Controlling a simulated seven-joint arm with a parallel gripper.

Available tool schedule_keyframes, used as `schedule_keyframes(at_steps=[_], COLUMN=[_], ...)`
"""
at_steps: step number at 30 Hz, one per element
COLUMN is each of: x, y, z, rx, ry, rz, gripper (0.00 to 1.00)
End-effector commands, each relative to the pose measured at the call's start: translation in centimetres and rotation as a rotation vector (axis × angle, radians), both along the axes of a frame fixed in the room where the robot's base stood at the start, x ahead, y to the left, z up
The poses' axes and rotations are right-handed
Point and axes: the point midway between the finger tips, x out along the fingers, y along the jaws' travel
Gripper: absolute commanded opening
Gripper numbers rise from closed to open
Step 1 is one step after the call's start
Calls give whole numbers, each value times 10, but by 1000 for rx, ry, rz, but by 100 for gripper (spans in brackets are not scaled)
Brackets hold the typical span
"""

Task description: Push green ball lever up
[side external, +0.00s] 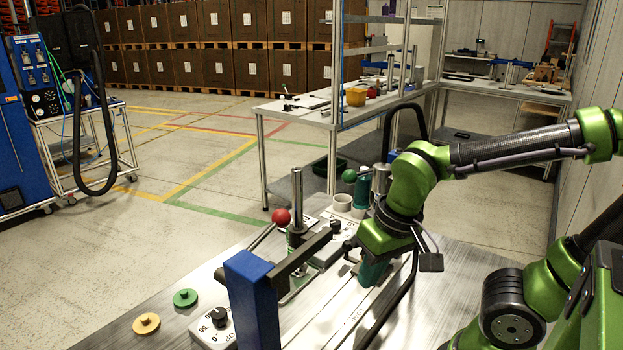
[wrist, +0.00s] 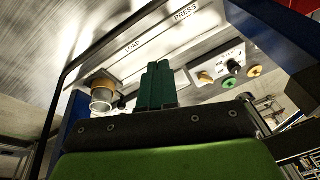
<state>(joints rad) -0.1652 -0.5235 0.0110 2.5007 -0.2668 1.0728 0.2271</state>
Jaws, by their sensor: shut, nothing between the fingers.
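The green ball (side external: 349,176) is at the end of a lever, near the far edge of the worktable in the side external view. It stands beside a teal upright part (side external: 362,190), partly hidden behind my arm. My gripper (side external: 371,274) points down over the table, nearer the camera than the green ball and apart from it. Its teal fingers are together and empty. In the wrist view the shut fingers (wrist: 156,66) point toward the panel marked LOAD and PRESS. I cannot make out the green ball in the wrist view.
A red ball lever (side external: 282,216) stands left of my gripper by a metal post. A blue upright (side external: 252,300) with a dark crossbar stands in front. A pale cup (side external: 342,202) is near the green ball. Green (side external: 185,298) and yellow (side external: 146,323) knobs lie at the left.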

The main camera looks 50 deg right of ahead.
Motion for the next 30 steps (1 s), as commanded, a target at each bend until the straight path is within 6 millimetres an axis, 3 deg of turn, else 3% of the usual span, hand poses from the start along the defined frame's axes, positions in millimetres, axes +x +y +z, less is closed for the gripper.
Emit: schedule_keyframes(at_steps=[8,14,20,24,30], x=[-33,-46,-28,-2,43], y=[-11,-45,-82,-102,-102], z=[-50,-72,-73,-64,-43], rx=[-300,-752,-1212,-1557,-2041], ry=[329,500,552,543,432], rz=[-2,11,96,187,328], gripper=[0,0,0,0,0])
